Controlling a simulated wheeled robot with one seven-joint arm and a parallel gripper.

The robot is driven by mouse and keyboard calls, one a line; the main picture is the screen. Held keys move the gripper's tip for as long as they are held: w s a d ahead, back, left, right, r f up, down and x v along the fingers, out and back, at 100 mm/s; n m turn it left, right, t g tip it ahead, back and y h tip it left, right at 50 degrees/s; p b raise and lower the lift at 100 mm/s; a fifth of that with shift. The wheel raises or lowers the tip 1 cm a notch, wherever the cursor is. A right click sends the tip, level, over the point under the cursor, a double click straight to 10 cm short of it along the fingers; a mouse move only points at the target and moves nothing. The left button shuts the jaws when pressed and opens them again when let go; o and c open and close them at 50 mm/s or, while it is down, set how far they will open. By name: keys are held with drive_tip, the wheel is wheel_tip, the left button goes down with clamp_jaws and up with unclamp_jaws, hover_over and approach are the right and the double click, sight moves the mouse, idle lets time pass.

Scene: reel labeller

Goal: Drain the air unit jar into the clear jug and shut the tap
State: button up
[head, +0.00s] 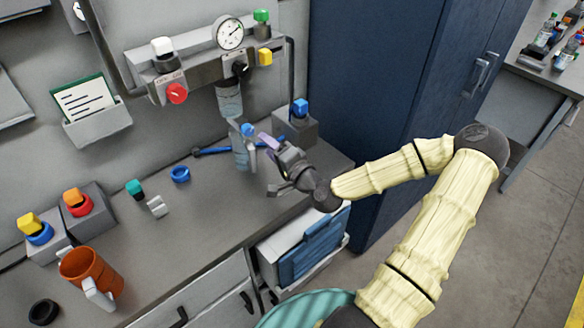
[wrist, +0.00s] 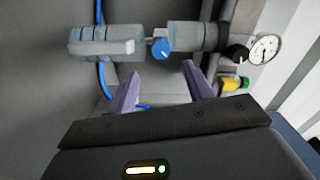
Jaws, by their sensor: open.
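The air unit jar (head: 229,99) hangs under the gauge assembly on the wall; it also shows in the wrist view (wrist: 193,37). A blue tap knob (head: 248,130) is at the jar's lower end, and it faces me in the wrist view (wrist: 160,47). The clear jug (head: 240,157) stands upright on the bench below the tap; its pale handle shows in the wrist view (wrist: 118,47). My gripper (head: 262,143) is open and empty in front of the tap. In the wrist view its purple fingers (wrist: 163,88) sit apart, short of the knob. The liquid level is unclear.
A pressure gauge (head: 230,33) and red knob (head: 177,93) are above. A grey box with a blue top (head: 296,124) stands close right of the jug. A blue hose (head: 212,151) lies behind. An orange mug (head: 90,273) is at front left. A navy cabinet (head: 370,90) bounds the right.

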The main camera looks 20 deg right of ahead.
drive_tip(key=s+p, duration=0.1)
drive_tip(key=p, duration=0.1)
drive_tip(key=s+d+p, duration=0.1)
drive_tip(key=p, duration=0.1)
drive_tip(key=s+d+p, duration=0.1)
drive_tip(key=shift+s+d+r+p, duration=0.1)
drive_tip(key=shift+s+r+p, duration=0.15)
drive_tip(key=shift+r+p, duration=0.15)
drive_tip(key=shift+p, duration=0.45)
drive_tip(key=shift+s+p, duration=0.25)
drive_tip(key=shift+p, duration=0.6)
drive_tip(key=s+p, duration=0.2)
drive_tip(key=s, duration=0.1)
drive_tip(key=s+p, duration=0.1)
drive_tip(key=shift+s+d+f+p, duration=0.25)
drive_tip(key=shift+s+f+p, duration=0.05)
drive_tip(key=shift+f+p, duration=0.1)
